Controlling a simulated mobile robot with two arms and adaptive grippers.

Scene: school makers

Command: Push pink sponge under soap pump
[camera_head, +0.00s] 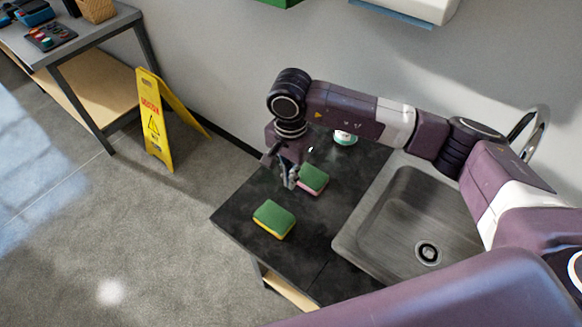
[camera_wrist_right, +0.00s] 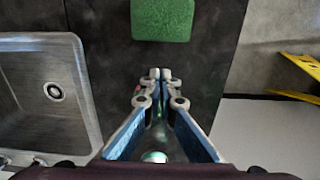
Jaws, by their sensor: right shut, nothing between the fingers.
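The pink sponge (camera_head: 313,178), with a green top and a pink lower layer, lies flat on the black counter. My right gripper (camera_head: 290,178) is just left of it in the head view, pointing down, shut and empty. My left gripper is not in view.
A second sponge, green over yellow (camera_head: 274,219), lies nearer the counter's front left edge. A metal sink (camera_head: 385,223) with a tap (camera_head: 540,125) is at the right. A yellow floor sign (camera_head: 156,125) stands on the floor at the left.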

